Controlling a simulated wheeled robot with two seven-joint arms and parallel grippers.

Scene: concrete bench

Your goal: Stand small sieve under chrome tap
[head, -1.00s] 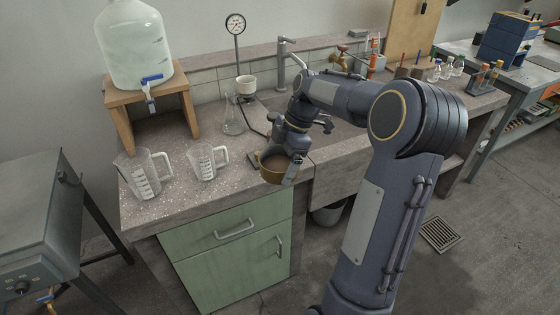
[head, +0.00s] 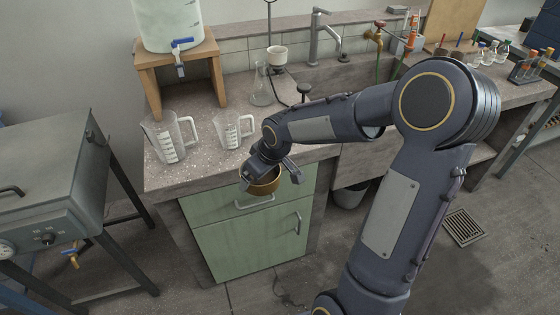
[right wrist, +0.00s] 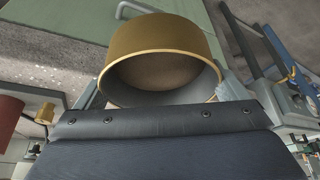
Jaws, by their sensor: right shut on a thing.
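The small sieve is a round brass-coloured pan (head: 264,185) in the head view. My right gripper (head: 270,178) is shut on it and holds it in front of the bench's front edge, before the green drawer. In the right wrist view the sieve (right wrist: 170,35) fills the upper middle, its open side facing the camera, with a finger at each side. The chrome tap (head: 314,38) stands at the back of the bench, over the sink area, well away from the sieve. My forearm hides much of the sink. My left gripper is not in view.
Two clear measuring jugs (head: 170,140) (head: 231,132) stand on the bench at left, by a wooden stand (head: 150,78) with a big bottle (head: 170,20). A glass flask (head: 261,88) and a white cup (head: 277,55) on a stand are behind. A brass tap (head: 374,34) is right of the chrome one.

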